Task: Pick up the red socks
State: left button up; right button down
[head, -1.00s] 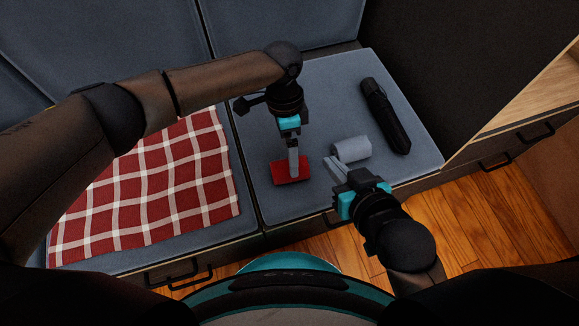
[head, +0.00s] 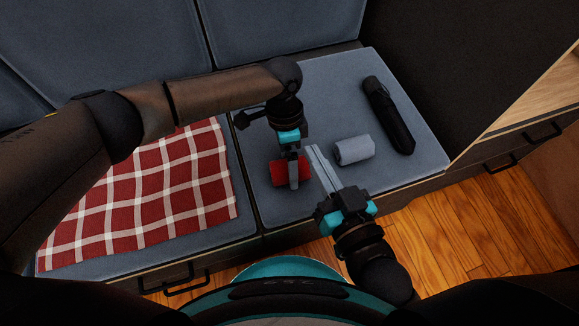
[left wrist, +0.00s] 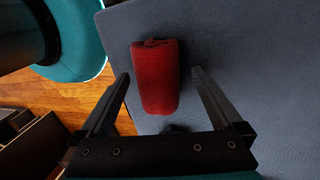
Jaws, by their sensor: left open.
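The red socks (head: 278,173), a rolled bundle, lie on the right seat cushion. They also show in the left wrist view (left wrist: 155,78), lying between the two spread fingers, with a gap on each side. My left gripper (head: 293,172) is open and directly above the socks in the head view, hiding part of them. In the left wrist view the left gripper (left wrist: 160,75) has nothing clasped. My right gripper (head: 313,149) is just right of the red socks, its fingers close together in view; whether they are parted is unclear.
A grey rolled bundle (head: 354,150) lies right of my right gripper's fingers. A black, long object (head: 388,115) lies farther right on the cushion (head: 335,90). A red checked cloth (head: 150,190) covers the left cushion. A dark wall (head: 470,60) stands at the right.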

pick_arm(q)
jog(key=shift+c, duration=0.4)
jog(key=c, duration=1)
jog(key=shift+c, duration=0.2)
jog(key=shift+r, duration=0.25)
